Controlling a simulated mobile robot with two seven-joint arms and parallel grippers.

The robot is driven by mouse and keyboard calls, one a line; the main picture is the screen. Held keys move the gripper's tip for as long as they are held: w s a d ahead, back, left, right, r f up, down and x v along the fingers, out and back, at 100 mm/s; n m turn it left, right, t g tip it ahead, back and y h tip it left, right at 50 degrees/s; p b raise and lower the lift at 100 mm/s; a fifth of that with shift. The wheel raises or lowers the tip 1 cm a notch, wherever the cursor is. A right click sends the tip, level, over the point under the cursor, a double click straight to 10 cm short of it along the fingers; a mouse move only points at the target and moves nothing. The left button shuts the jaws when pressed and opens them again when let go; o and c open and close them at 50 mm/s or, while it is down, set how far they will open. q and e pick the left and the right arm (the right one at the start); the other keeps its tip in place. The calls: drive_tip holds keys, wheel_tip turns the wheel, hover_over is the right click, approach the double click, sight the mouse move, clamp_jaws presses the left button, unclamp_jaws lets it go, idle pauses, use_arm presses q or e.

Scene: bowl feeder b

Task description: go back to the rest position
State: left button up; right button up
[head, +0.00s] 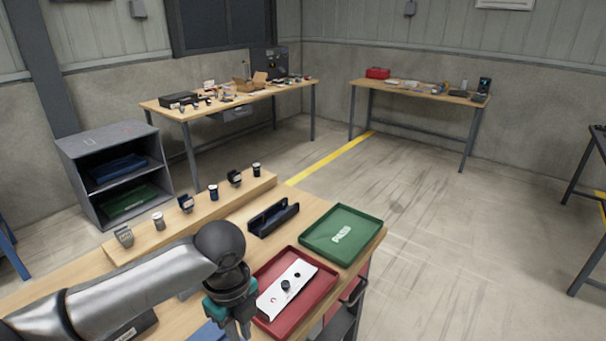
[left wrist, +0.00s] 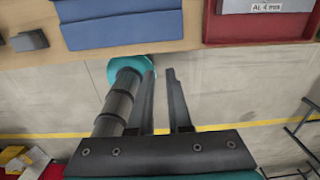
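My left arm comes in from the left in the head view. Its gripper (head: 236,328) points down over the table's front part, just left of the red tray (head: 262,266). In the left wrist view the two dark fingers (left wrist: 163,88) stand apart with nothing between them, so the gripper is open and empty. It is clear of the trays, with floor showing behind the fingers. My right gripper is in neither view.
The red tray holds a white plate (head: 302,275) with a dark knob. A green PASS tray (head: 366,222) and a dark blue holder (head: 273,218) lie behind. Several small parts line a raised wooden strip (head: 136,247). A blue object (left wrist: 118,22) lies beside the red tray. Open floor lies right.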

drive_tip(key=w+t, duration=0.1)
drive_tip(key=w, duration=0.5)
use_arm(q)
drive_tip(key=s+d+f+n+t+h, duration=0.2)
drive_tip(key=s+d+f+n+h, duration=0.1)
drive_tip(key=s+d+n, duration=0.4)
drive_tip(key=s+a+f+n+t+y, duration=0.25)
drive_tip(key=s+a+n, duration=0.85)
drive_tip(key=n, duration=0.6)
wheel_tip(320, 180, down, 27)
drive_tip(key=g+b, duration=0.2)
drive_tip(key=b, duration=0.4)
drive_tip(key=s+a+f+b, duration=0.1)
drive_tip(key=s+f+b, duration=0.2)
drive_tip(key=s+f, duration=0.5)
drive_tip(key=s+a+f+g+b, duration=0.1)
drive_tip(key=s+a+f+b, duration=0.1)
drive_tip(key=s+f, duration=0.6)
wheel_tip(320, 180, down, 5)
drive_tip(key=shift+a+f+m+b, duration=0.15)
drive_tip(key=shift+a+m+b, duration=0.2)
drive_tip(key=shift+b, duration=0.45)
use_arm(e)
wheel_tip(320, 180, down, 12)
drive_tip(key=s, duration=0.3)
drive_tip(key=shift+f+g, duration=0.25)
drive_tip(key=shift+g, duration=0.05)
